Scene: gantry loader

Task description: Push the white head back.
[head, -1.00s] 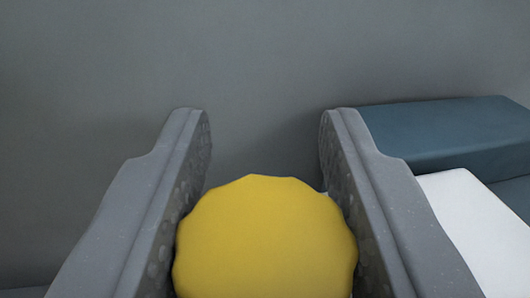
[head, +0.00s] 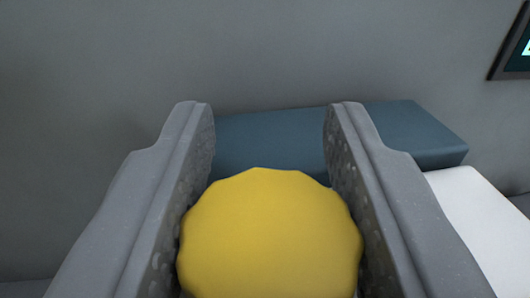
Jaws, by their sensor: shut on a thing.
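My gripper (head: 268,125) is in the lower middle of the head view, its two grey fingers either side of a yellow rounded thing (head: 270,235) with a scalloped edge. The fingers are shut on it. A white block (head: 480,225), which may be the white head, lies to the right of the right finger. Its left part is hidden behind that finger, and I cannot tell whether they touch.
A blue-grey block (head: 420,135) lies behind the fingers, against or near a plain grey wall (head: 270,50). A dark-framed screen (head: 515,45) is on the wall at the upper right. The left side shows only bare grey surface.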

